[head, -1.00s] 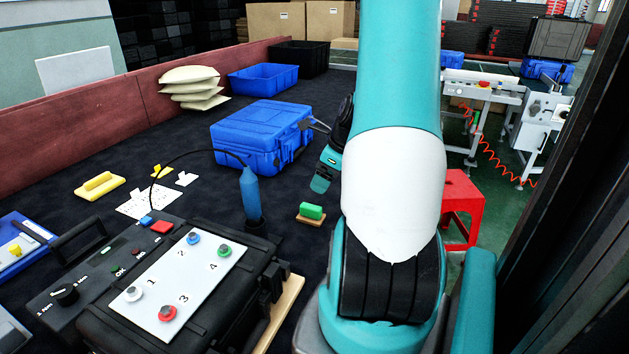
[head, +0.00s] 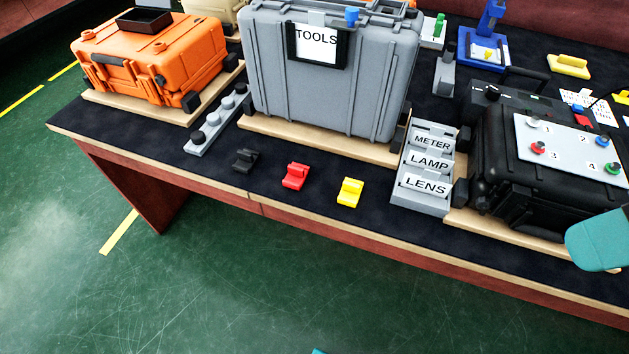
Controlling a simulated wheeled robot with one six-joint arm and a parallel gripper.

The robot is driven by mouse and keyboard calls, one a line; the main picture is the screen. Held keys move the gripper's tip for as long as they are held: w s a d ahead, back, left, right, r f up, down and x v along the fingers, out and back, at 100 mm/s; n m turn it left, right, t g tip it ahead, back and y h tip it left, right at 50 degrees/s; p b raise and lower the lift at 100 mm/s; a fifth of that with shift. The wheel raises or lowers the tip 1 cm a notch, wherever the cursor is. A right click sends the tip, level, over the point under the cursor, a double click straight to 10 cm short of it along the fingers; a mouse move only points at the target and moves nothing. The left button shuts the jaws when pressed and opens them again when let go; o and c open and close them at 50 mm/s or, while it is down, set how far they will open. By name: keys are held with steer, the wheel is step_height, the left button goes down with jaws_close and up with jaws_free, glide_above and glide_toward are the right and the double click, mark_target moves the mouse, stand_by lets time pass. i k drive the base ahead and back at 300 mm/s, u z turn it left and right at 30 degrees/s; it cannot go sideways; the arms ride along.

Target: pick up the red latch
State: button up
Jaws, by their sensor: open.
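The red latch (head: 295,177) lies on the dark table top near its front edge, in front of the grey TOOLS case. It sits between a black latch (head: 246,160) on its left and a yellow latch (head: 349,192) on its right, apart from both. Nothing touches or covers it. My gripper is not visible in the head view now.
The grey TOOLS case (head: 330,85) stands behind the latches on a wooden board. An orange case (head: 150,60) is at left. The METER, LAMP, LENS tray (head: 420,200) and a black case (head: 490,170) with a numbered panel are at right. Green floor in front is clear.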

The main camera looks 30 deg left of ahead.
mark_target(297, 173)
steer(key=k, duration=1.15)
steer(key=z, duration=0.2)
steer(key=i, duration=1.4)
steer(key=u, duration=1.15)
steer(key=i, duration=0.6)
steer(key=u, duration=0.7)
